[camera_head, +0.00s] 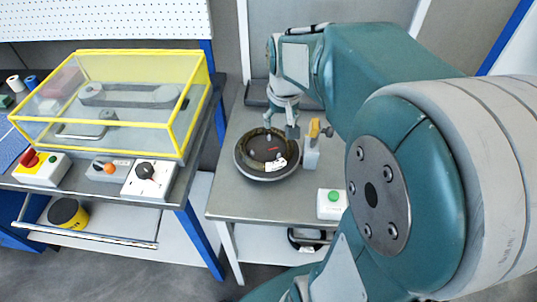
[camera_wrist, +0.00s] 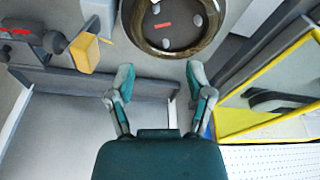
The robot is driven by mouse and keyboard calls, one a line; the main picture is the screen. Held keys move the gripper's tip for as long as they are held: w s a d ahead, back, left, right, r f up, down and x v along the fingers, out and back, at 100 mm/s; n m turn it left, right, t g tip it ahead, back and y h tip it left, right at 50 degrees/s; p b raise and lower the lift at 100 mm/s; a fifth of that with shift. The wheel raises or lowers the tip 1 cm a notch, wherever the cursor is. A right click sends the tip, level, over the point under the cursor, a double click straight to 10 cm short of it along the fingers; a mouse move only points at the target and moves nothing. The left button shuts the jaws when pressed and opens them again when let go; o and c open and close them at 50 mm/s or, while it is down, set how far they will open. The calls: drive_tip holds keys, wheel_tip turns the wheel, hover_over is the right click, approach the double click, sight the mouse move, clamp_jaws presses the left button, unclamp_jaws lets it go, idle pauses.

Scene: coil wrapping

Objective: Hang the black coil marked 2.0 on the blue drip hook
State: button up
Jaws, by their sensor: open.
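A dark round coil (camera_head: 249,137) lies around the rim of a black disc on the right-hand metal table. A white tag (camera_head: 276,163) shows at its front edge; I cannot read a number on it. In the wrist view the coil (camera_wrist: 138,38) is a dark brownish ring around a disc with grey pads and a red mark, cut off at the top edge. My gripper (camera_wrist: 160,78) is open and empty, its fingertips apart from the coil and on the near side of it. In the head view my gripper (camera_head: 283,125) is just above the coil's back right side. I see no blue drip hook.
A grey device with a yellow-orange handle (camera_head: 314,130) stands close right of the disc. A green button box (camera_head: 332,204) sits at the table's front right. A yellow-framed clear guard (camera_head: 120,100) and switch boxes (camera_head: 149,178) occupy the left bench. The table's front left is clear.

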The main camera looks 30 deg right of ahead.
drive_tip(key=s+a+r+n+t, duration=0.3)
drive_tip(key=s+a+r, duration=0.1)
drive_tip(key=s+a, duration=0.7)
drive_tip(key=shift+s+a+r+y, duration=0.2)
drive_tip(key=shift+s+a+y, duration=0.2)
drive_tip(key=shift+s, duration=0.4)
drive_tip(key=shift+s+a+n, duration=0.15)
drive_tip(key=shift+s+n, duration=0.15)
drive_tip(key=shift+s, duration=0.05)
drive_tip(key=shift+c, duration=1.2)
drive_tip(key=m+g, duration=0.4)
drive_tip(key=m, duration=0.1)
approach(290, 143)
drive_tip(key=shift+h, duration=0.3)
drive_tip(key=f, duration=0.6)
drive_tip(key=w+f, duration=0.1)
drive_tip(key=f, duration=0.2)
drive_tip(key=shift+f, duration=0.4)
